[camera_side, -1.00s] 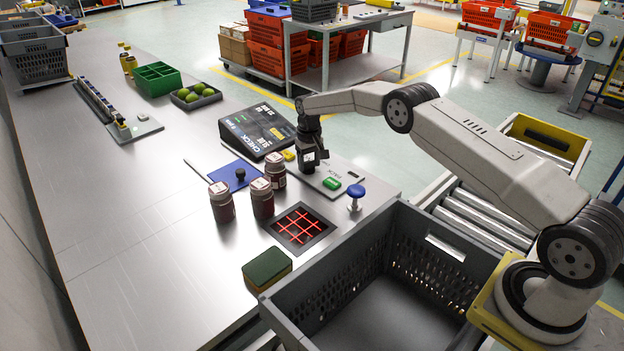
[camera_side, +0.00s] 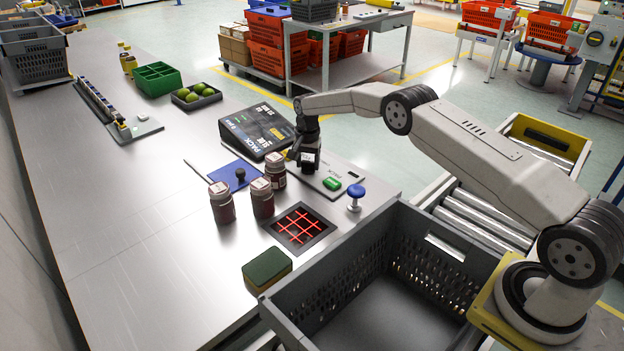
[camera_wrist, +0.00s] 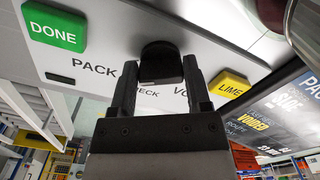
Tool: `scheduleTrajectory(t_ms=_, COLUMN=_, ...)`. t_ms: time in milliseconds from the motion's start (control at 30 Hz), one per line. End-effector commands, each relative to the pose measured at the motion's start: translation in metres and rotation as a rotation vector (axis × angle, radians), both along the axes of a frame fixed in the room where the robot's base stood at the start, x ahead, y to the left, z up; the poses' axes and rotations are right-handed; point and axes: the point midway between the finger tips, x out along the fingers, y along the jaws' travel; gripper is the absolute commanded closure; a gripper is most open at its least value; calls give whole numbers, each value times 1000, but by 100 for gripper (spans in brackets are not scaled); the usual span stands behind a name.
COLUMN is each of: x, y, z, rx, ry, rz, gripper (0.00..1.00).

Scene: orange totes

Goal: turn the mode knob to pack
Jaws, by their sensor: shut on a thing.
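The black mode knob (camera_wrist: 160,60) stands on a light grey panel (camera_wrist: 105,42) in the wrist view. My gripper (camera_wrist: 162,80) has one finger on each side of the knob and is shut on it. The printed labels PACK, CHECK and VOID partly show beside the knob. I cannot make out a pointer mark on it. In the side view my gripper (camera_side: 304,167) points down over the panel and hides the knob. The dark display box (camera_side: 257,131) behind it shows the word PACK.
In the side view, a blue-topped post (camera_side: 356,191), several red-brown jars (camera_side: 262,201) and a large grey crate (camera_side: 440,243) stand near.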

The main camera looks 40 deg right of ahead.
Motion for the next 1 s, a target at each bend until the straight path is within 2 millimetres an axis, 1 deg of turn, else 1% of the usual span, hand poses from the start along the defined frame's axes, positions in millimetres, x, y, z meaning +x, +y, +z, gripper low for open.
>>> scheduleTrajectory(t_ms=200, x=1, y=-1, z=1, rx=-3, ry=-5, rz=-35, gripper=97)
scheduleTrajectory(t_ms=533, x=1, y=-1, z=1, rx=-2, ry=-5, rz=-38, gripper=97)
scheduleTrajectory(t_ms=567, x=1, y=-1, z=1, rx=-2, ry=-5, rz=-38, gripper=32)
scheduleTrajectory(t_ms=600, x=1, y=-1, z=1, rx=-2, ry=-5, rz=-38, gripper=19)
scheduleTrajectory(t_ms=633, x=1, y=-1, z=1, rx=-2, ry=-5, rz=-37, gripper=10)
scheduleTrajectory(t_ms=667, x=1, y=-1, z=1, rx=-2, ry=-5, rz=-37, gripper=3)
scheduleTrajectory(t_ms=1000, x=1, y=0, z=1, rx=0, ry=-1, rz=-35, gripper=3)
